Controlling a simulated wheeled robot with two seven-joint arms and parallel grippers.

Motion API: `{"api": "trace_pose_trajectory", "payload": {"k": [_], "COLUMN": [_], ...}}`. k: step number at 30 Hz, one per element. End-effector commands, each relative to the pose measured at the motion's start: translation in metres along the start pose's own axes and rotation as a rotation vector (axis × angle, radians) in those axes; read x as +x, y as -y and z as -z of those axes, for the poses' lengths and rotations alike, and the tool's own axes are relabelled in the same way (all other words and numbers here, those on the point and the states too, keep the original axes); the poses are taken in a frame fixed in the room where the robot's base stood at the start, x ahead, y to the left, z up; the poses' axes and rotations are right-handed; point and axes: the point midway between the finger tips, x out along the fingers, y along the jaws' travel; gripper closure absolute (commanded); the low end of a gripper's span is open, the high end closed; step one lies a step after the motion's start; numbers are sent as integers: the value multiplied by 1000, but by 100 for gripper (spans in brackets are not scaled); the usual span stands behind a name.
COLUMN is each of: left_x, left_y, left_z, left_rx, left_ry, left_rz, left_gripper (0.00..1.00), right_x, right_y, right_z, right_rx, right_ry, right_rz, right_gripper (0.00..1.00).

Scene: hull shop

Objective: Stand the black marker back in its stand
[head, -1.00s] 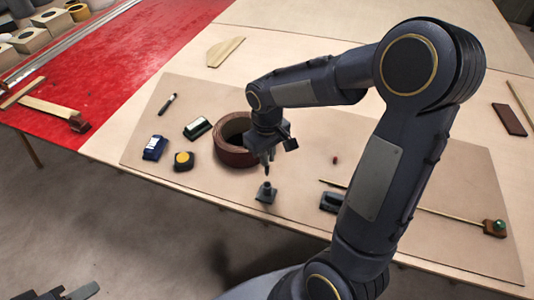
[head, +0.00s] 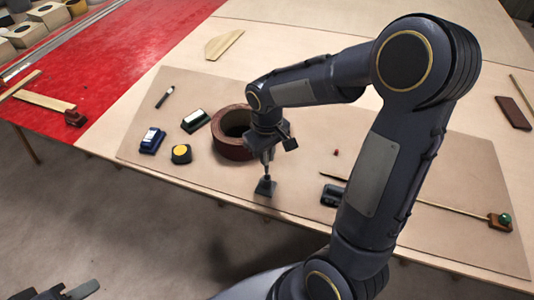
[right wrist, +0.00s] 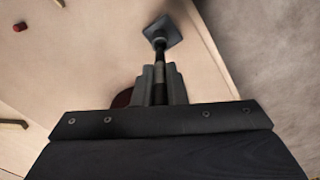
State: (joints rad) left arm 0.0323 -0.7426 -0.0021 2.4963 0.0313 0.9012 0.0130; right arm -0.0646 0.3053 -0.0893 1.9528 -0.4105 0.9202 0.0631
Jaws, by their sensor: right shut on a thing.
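My right gripper (head: 267,155) is shut on the dark marker, which hangs upright below the fingers. In the right wrist view the black marker (right wrist: 160,72) shows between the fingers (right wrist: 160,88), with a lighter band on it. The small grey stand (head: 265,188) has a square base and sits near the front edge of the board. It also shows in the right wrist view (right wrist: 165,30). The marker's lower end meets the top of the stand; how deep it sits in the socket I cannot tell. Part of my left gripper (head: 70,292) shows at the bottom left, away from the table.
A brown ring (head: 228,150) stands close behind my right gripper. A blue block (head: 151,141), a yellow-topped tape (head: 181,154), a green-and-white eraser (head: 195,121) and a dark pen (head: 164,97) lie left. A dark block (head: 332,195) and a thin rod (head: 450,210) lie right.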

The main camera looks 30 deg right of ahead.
Motion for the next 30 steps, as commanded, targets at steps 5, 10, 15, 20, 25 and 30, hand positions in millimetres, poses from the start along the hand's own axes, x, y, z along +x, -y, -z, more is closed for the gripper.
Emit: {"api": "trace_pose_trajectory", "payload": {"k": [5,10,15,20,25,30], "left_x": [0,0,2,4,4,4], "left_y": [0,0,1,2,2,2], "left_z": [0,0,-1,-2,-2,-2], "left_rx": [0,0,0,0,0,0], "left_ry": [0,0,0,0,0,0], "left_rz": [0,0,0,0,0,0], "left_gripper": [64,64,64,64,64,64], "right_x": [0,0,3,6,6,6], "right_y": [0,0,0,0,0,0], "right_z": [0,0,0,0,0,0], "right_rx": [0,0,0,0,0,0], "right_ry": [0,0,0,0,0,0], "right_rz": [0,0,0,0,0,0], "right_gripper": [100,100,100,100,100,100]}}
